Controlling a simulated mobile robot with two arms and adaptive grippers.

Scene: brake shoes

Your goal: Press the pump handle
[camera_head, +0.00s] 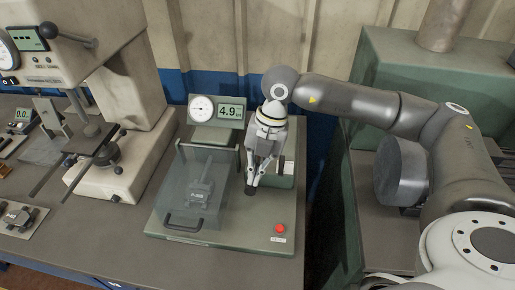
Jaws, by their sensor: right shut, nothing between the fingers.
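The green test unit (225,238) stands on the bench in the middle of the head view. My right gripper (252,185) points down over its right part, with its fingers shut and empty. A dark round knob (250,191) shows right at the fingertips; it looks like the end of the pump handle, and its shaft is hidden behind the gripper. I cannot tell whether the fingers touch it. A dark upright piece (282,166) shows just right of the gripper. My left gripper is not in view.
A clear cover (185,190) with a black front handle (182,222) encloses a metal fixture left of my gripper. A gauge and a display (231,112) reading 4.9 stand behind. A red button (280,228) is at the front right. A press (130,110) stands left.

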